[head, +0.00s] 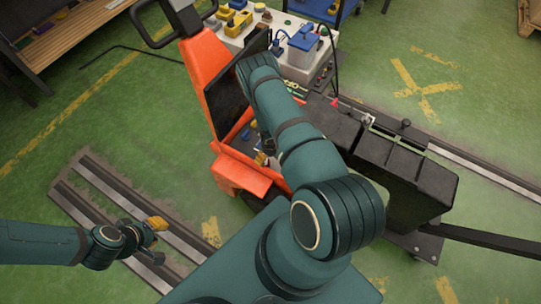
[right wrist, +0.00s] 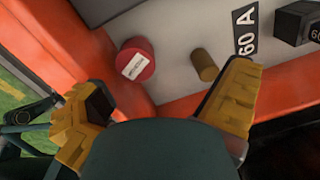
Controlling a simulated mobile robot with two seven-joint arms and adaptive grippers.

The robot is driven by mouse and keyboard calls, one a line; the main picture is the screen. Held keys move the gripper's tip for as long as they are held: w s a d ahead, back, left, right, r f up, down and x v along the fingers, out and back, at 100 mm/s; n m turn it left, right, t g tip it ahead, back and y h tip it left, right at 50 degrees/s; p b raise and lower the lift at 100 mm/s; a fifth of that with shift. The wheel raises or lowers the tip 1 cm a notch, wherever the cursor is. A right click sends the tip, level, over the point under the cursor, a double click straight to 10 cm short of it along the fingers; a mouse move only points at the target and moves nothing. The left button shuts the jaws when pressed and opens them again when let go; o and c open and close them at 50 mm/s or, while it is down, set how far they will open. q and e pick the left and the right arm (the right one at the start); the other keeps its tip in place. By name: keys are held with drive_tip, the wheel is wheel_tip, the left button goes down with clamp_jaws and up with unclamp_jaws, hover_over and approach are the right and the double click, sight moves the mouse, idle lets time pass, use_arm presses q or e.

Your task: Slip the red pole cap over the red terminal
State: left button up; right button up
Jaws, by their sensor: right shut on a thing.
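The red pole cap (right wrist: 136,62), round with a white label, shows in the right wrist view in front of the light panel. A bare brass-coloured post (right wrist: 205,65) stands on the panel to its right. I cannot make out the red terminal. My right gripper (right wrist: 168,90) is shut on the red pole cap, inside the orange machine (head: 250,176). Its yellow fingers show on both sides, but the contact is not clear. In the head view my right arm hides most of this spot. My left gripper (head: 156,238) hangs over the floor at lower left; its jaw opening is unclear.
Orange walls frame the panel closely. A black fuse block (right wrist: 292,23) and a "60 A" label (right wrist: 246,32) are at its right. A grey bench (head: 298,70) with boxes stands behind. Dark cases (head: 395,160) stand to the right. Rails (head: 120,205) cross the green floor.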

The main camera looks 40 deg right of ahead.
sight(266, 164)
drive_tip(key=a, duration=0.1)
drive_tip(key=a+f, duration=0.2)
drive_tip(key=shift+s+f, duration=0.2)
drive_tip(key=shift+s, duration=0.05)
drive_tip(key=o, duration=0.7)
drive_tip(key=shift+o, duration=0.2)
drive_tip(key=shift+r, duration=0.1)
drive_tip(key=shift+w+r, duration=0.2)
drive_tip(key=shift+r, duration=0.4)
wheel_tip(266, 164, up, 13)
drive_tip(key=d, duration=0.2)
drive_tip(key=shift+s+d+p, duration=0.2)
drive_tip(key=shift+d+p, duration=0.05)
drive_tip(key=shift+p, duration=0.05)
drive_tip(key=shift+a, duration=0.1)
